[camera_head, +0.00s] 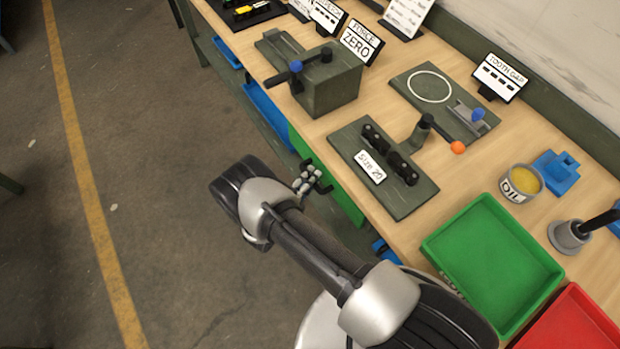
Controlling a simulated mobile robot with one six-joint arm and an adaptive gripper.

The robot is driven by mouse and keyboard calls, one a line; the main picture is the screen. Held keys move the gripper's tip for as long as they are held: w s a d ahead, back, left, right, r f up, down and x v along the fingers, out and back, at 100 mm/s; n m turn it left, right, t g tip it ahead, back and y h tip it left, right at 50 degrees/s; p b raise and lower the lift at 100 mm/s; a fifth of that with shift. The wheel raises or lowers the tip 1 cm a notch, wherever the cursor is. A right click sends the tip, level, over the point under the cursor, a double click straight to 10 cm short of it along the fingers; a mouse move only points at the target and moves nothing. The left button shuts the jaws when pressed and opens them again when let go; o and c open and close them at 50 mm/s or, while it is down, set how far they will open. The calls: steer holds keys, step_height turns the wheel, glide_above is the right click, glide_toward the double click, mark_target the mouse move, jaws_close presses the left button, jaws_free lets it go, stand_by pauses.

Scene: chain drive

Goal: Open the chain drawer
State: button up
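A green drawer front or panel (345,196) shows below the front edge of the workbench. I see no label on it, so I cannot tell whether it is the chain drawer. My gripper (320,174) is in front of this green panel, just outside the bench edge. Its two dark fingers stand apart and nothing shows between them. I cannot tell whether the fingertips touch the panel or a handle. My arm hides the lower right part of the bench front.
Blue bins (268,118) sit under the bench to the left. On the bench top are a dark plate (415,199) labelled "Size 20", a grey-green block fixture (331,92), a green tray (491,262), a red tray (568,326) and an oil can (521,185). The floor at left is clear.

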steer(key=shift+c, duration=0.6)
jaws_close()
